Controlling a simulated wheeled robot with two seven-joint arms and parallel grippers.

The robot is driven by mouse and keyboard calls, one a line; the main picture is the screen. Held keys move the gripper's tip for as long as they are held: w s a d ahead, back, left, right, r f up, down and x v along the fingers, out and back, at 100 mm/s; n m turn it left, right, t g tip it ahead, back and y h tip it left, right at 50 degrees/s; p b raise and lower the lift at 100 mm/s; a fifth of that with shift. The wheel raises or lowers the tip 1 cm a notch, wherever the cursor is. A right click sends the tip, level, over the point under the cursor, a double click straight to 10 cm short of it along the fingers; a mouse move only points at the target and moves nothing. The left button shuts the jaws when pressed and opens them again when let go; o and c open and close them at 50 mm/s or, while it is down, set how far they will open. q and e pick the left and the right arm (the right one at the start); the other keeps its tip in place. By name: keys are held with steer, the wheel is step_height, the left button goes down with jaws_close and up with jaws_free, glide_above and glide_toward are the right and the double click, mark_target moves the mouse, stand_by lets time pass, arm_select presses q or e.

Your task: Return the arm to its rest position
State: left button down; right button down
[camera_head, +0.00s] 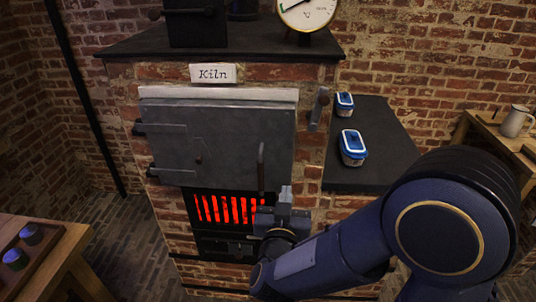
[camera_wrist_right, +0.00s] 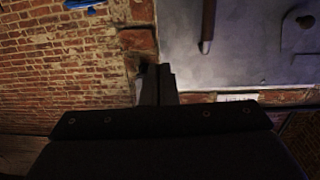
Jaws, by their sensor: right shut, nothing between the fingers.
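My right arm (camera_head: 340,250) comes in from the right in the head view and reaches toward the kiln. My right gripper (camera_head: 285,197) is shut and empty, in front of the kiln just below the right part of its grey door (camera_head: 225,140). In the right wrist view the shut fingers (camera_wrist_right: 157,84) show dark at the middle, with brick to the left and the grey metal door to the right. I cannot tell whether the fingertips touch the kiln. My left gripper is not in view.
The kiln door is closed, with glowing red bars (camera_head: 228,209) beneath. A wooden table (camera_head: 70,262) stands at the left, another table at the right with a pitcher (camera_head: 515,121).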

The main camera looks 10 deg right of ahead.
steer(key=s+d+f+g+y, duration=0.1)
steer(key=s+d+g+y, duration=0.1)
steer(key=s, duration=0.5)
steer(key=s+d+f+n+g+y, duration=0.1)
steer(key=s+g+y, duration=0.3)
steer(key=s, duration=0.4)
steer(key=s+d+f+n+g+y, duration=0.1)
steer(key=s+d+f+g+y, duration=0.1)
steer(key=s, duration=0.6)
steer(key=d+g+y, duration=0.1)
steer(key=d+g, duration=0.1)
steer(key=g, duration=0.1)
steer(key=shift+y, duration=0.3)
